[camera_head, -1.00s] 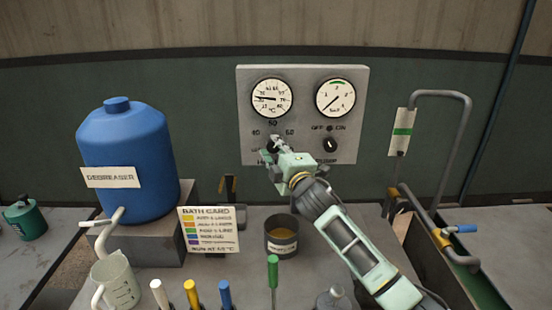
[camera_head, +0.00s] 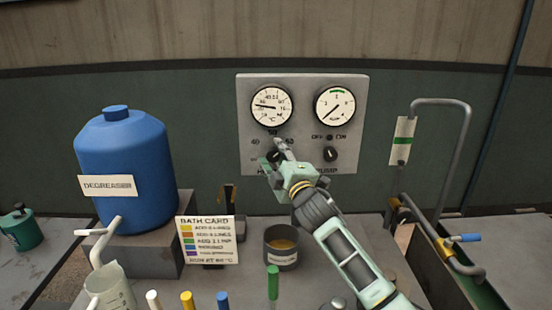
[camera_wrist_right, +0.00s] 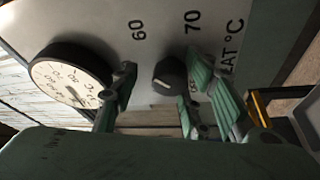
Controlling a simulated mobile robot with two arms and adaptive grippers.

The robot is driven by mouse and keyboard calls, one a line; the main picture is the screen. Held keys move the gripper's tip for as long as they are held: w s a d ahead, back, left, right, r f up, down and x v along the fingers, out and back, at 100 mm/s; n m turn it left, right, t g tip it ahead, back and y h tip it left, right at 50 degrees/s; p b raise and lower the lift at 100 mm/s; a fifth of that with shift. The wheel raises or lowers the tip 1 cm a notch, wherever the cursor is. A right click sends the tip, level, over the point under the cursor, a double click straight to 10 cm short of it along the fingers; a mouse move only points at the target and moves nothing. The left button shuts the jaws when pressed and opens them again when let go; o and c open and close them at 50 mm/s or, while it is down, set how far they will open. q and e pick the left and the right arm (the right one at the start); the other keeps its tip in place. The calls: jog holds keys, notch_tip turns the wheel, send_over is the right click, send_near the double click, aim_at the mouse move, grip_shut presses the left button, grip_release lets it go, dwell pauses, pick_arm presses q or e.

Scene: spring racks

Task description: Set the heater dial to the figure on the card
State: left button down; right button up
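The heater dial is a small dark round knob (camera_wrist_right: 170,75) on the lower left of the grey panel (camera_head: 305,92), with a white mark on its face. Figures 60 and 70 show beside it in the right wrist view. My right gripper (camera_head: 277,158) is at the knob; its green fingers (camera_wrist_right: 160,80) stand apart on either side, with visible gaps. The exact setting is hard to read. The bath card (camera_head: 208,240) has coloured rows and a bottom line with a °C figure, too blurred to read surely. My left gripper is not in view.
Two gauges sit above the knobs: the temperature gauge (camera_head: 272,106) and a right one (camera_head: 334,106). A second knob (camera_head: 330,154) is below right. A blue degreaser jug (camera_head: 125,150), a cup (camera_head: 281,262) and coloured handles (camera_head: 273,282) stand on the bench.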

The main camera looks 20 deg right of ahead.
jog(key=shift+f, duration=0.15)
dwell(0.3)
jog(key=shift+s+f, duration=0.1)
jog(key=shift+s, duration=0.1)
jog(key=s+f, duration=0.1)
jog(key=s, duration=1)
jog(key=shift+s+d+f, duration=0.15)
jog(key=shift+s+d, duration=0.15)
